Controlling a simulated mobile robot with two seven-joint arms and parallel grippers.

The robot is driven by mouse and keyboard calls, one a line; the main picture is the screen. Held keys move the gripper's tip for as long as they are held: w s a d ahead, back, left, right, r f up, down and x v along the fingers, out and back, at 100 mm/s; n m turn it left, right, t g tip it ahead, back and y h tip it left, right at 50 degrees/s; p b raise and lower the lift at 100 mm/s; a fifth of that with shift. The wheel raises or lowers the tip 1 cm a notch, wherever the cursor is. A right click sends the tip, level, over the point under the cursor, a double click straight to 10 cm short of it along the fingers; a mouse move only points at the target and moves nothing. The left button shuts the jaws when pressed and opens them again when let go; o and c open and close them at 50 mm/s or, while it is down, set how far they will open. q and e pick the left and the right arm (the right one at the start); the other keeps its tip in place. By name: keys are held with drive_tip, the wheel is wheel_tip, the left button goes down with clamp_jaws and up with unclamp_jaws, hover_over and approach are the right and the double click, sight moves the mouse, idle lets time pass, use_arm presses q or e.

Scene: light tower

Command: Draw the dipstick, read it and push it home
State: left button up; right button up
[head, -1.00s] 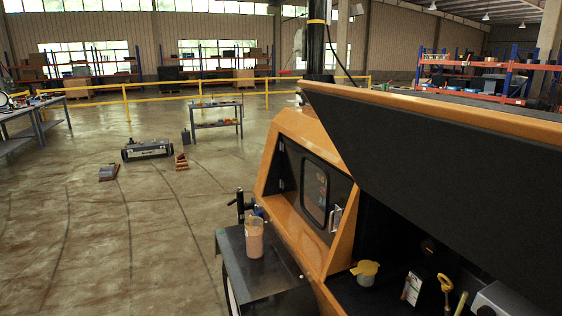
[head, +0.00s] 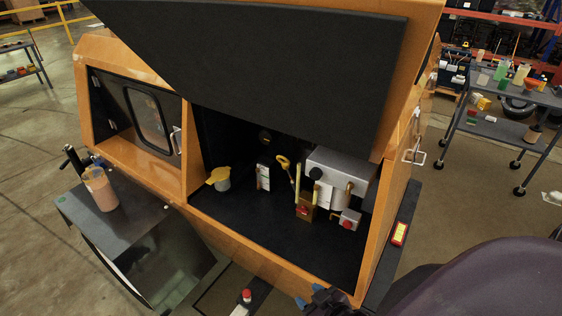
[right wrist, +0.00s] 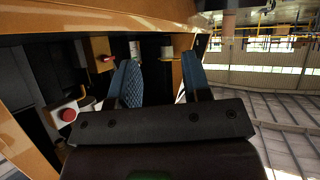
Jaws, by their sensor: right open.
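The dipstick's yellow handle (head: 284,161) stands up inside the open engine bay, in the middle of the head view, with its shaft running down behind other parts. My right gripper (head: 322,299) shows at the bottom edge of the head view, outside the bay's front sill and well apart from the dipstick. In the right wrist view its two blue-padded fingers (right wrist: 162,82) are spread with nothing between them. I cannot make out the dipstick clearly there. My left gripper is not in view.
The raised hood (head: 300,60) overhangs the bay. Inside are a yellow-capped filler (head: 219,180), a grey metal box (head: 342,170), and a red button (head: 348,224). A side shelf (head: 130,225) at left holds a cup (head: 100,190). A cart (head: 500,130) stands at right.

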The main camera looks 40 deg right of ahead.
drive_tip(key=shift+c, duration=0.9)
drive_tip(key=w+r+t, duration=0.1)
drive_tip(key=w+a+r+t, duration=0.1)
drive_tip(key=w, duration=0.1)
drive_tip(key=w+a+r, duration=0.1)
drive_tip(key=w, duration=0.1)
drive_tip(key=shift+w+n+t+y, duration=0.2)
drive_tip(key=shift+n+t+y, duration=0.1)
drive_tip(key=shift+t+y, duration=0.1)
clamp_jaws()
drive_tip(key=w+a+r+m+g+h+p, duration=0.1)
drive_tip(key=w+r+m+g+h, duration=0.5)
drive_tip(key=w+r+m+h, duration=1.05)
use_arm(q)
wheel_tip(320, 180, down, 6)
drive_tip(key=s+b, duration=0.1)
drive_tip(key=b, duration=0.5)
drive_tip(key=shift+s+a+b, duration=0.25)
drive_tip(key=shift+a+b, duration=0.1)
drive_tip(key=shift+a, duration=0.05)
use_arm(e)
drive_tip(key=w+d+n+h, duration=0.1)
drive_tip(key=w+d+h, duration=0.2)
drive_tip(key=d, duration=0.9)
drive_tip(key=shift+w+r+n, duration=0.25)
drive_tip(key=shift+w+n, duration=0.1)
drive_tip(key=shift+w, duration=1.05)
